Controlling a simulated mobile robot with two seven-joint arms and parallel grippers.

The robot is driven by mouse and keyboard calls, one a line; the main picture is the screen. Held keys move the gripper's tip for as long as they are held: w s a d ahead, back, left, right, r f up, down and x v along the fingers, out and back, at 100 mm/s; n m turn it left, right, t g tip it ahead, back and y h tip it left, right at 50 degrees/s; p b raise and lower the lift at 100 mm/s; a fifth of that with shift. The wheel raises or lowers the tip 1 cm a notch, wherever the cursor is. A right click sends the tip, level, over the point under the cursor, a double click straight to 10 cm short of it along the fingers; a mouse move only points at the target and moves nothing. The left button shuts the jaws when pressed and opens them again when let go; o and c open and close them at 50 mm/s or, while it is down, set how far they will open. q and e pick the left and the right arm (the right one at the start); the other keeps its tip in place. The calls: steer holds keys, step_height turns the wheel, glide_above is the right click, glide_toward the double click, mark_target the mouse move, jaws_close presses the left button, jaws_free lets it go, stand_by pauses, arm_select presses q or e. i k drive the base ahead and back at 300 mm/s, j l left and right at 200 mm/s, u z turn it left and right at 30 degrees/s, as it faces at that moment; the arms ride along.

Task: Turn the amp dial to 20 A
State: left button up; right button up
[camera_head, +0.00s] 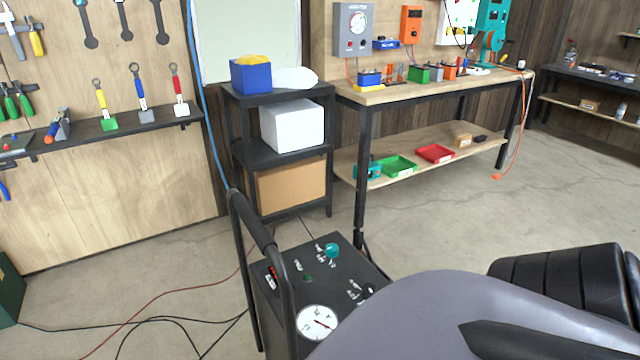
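A black cart panel (287,252) with a looped handle (262,235) stands at the bottom centre. On its far part is a teal knob (332,250) with small white marks around it. A darker knob (368,290) sits near the panel's right edge, partly hidden by a grey arm part of mine. A round white gauge (317,322) with a red needle is at the near end. A small red switch (271,274) is at the left. The labels are too small to read, so I cannot tell which knob is the amp dial. Neither gripper shows.
A black shelf stand (283,158) with boxes is behind the cart. A workbench (440,90) with devices runs to the right. Cables (140,322) lie on the floor at left. A tool wall (150,50) is at left. The floor at right is open.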

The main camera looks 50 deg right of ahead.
mark_target(331, 249)
steer(key=z, duration=1.3)
steer(key=i+l+u, duration=0.1)
steer(key=l, duration=0.75)
steer(key=i+l+u, duration=0.1)
steer(key=l, duration=0.8)
steer(key=i+l+u, duration=0.1)
steer(key=l, duration=0.8)
steer(key=i+l+u, duration=0.1)
steer(key=l, duration=0.8)
steer(key=i, duration=0.05)
